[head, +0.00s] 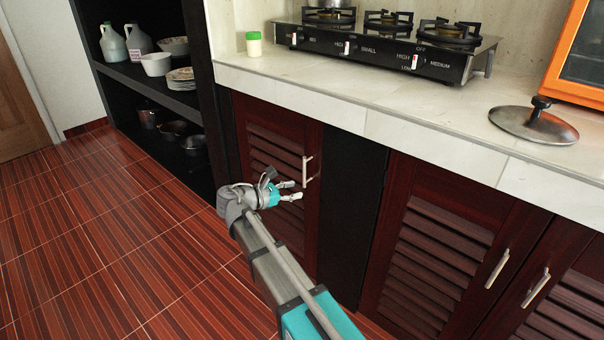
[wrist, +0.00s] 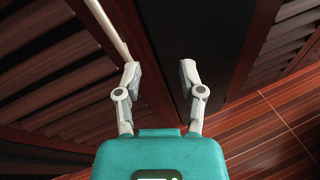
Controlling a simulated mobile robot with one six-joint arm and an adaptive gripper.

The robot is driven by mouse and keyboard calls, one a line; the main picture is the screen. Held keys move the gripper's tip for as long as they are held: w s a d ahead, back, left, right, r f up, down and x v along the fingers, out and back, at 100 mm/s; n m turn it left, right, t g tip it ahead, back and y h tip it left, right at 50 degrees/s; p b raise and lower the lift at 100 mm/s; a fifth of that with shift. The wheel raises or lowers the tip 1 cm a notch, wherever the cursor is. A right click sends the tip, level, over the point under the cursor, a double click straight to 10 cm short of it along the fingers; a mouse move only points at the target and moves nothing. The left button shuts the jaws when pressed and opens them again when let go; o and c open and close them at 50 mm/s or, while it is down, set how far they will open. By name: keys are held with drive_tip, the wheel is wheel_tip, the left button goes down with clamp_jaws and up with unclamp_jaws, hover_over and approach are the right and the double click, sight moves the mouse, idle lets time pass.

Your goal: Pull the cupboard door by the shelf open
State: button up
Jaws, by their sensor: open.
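The cupboard door by the shelf (head: 262,138) is dark red wood with slats and looks shut, flush with the counter front. Its pale upright bar handle (head: 306,170) is near its right edge. My gripper (head: 291,190) is open and empty, just left of the handle's lower part in the head view. In the wrist view, the handle (wrist: 106,28) runs down from the top to the left fingertip, outside the gap of my gripper (wrist: 160,75). I cannot tell whether finger and handle touch.
An open black shelf (head: 150,75) with jugs and dishes stands left of the door. A black panel (head: 350,195) is to its right, then more slatted doors (head: 440,240) with handles. Stove (head: 385,40) and pan lid (head: 533,124) sit on the counter. The tiled floor (head: 100,240) is clear.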

drive_tip(key=a+r+n+t, duration=0.2)
drive_tip(key=a+n, duration=0.1)
drive_tip(key=a, duration=0.4)
drive_tip(key=shift+s+a+r+t+h+b, duration=0.2)
drive_tip(key=shift+a+t+h+b, duration=0.1)
drive_tip(key=shift+h+b, duration=0.1)
drive_tip(key=shift+w+d, duration=0.1)
drive_tip(key=shift+d, duration=0.05)
hover_over(304, 182)
drive_tip(key=shift+w, duration=0.35)
clamp_jaws()
idle(0.3)
